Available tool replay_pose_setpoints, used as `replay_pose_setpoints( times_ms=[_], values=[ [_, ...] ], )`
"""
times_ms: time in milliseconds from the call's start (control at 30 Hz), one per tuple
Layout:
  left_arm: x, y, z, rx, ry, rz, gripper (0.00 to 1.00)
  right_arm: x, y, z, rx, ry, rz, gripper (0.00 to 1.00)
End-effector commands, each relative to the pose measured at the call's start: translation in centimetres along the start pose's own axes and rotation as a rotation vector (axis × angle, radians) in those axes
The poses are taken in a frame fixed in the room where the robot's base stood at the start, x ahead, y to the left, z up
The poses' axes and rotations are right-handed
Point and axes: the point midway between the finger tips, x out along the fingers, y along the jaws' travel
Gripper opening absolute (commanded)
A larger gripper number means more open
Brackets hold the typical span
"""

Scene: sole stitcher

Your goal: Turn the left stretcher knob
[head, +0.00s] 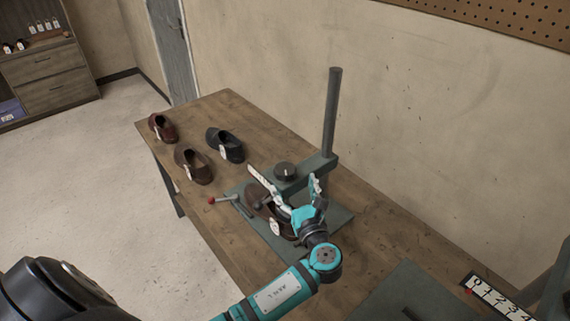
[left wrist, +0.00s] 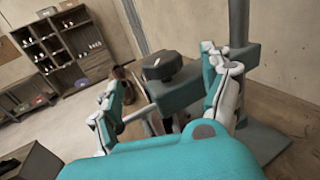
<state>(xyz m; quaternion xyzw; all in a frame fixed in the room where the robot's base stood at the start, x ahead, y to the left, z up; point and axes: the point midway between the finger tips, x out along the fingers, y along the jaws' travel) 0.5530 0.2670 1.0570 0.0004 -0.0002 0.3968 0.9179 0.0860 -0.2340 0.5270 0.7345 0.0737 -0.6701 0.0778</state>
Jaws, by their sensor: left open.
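The stretcher knob (head: 285,169) is a dark round knob with a pale mark, on top of a grey block joined to a tall post (head: 332,110). It also shows in the left wrist view (left wrist: 162,65), beyond and between my fingers. My left gripper (head: 283,176) is open, with its fingers spread on the near side of the knob. I see no finger closed on the knob; contact cannot be told. A brown shoe (head: 256,196) with a white tag sits on the stretcher's base plate (head: 340,216), partly hidden by the gripper. My right gripper is not in view.
Two brown shoes (head: 193,166) (head: 162,127) and a black shoe (head: 225,145) stand farther back on the wooden table (head: 200,225). A numbered board (head: 497,298) lies at the right.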

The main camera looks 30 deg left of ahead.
Motion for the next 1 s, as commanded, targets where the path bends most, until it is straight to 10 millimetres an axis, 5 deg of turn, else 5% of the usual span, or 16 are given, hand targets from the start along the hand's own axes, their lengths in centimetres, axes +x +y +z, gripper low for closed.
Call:
replay_pose_setpoints(
  times_ms=[200, 400, 800, 1000],
  values=[
    [4.7, 0.0, 0.3, 0.003, -0.002, 0.001, 0.82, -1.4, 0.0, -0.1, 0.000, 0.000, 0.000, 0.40],
    [7.2, 0.0, 0.1, 0.000, 0.000, 0.000, 0.82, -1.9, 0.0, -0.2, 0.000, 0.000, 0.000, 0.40],
    [8.0, 0.0, -0.1, 0.000, 0.001, 0.000, 0.82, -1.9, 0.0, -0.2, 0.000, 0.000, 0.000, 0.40],
    [7.9, 0.0, -0.1, 0.000, 0.001, 0.000, 0.57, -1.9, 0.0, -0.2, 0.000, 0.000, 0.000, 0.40]
  ],
)
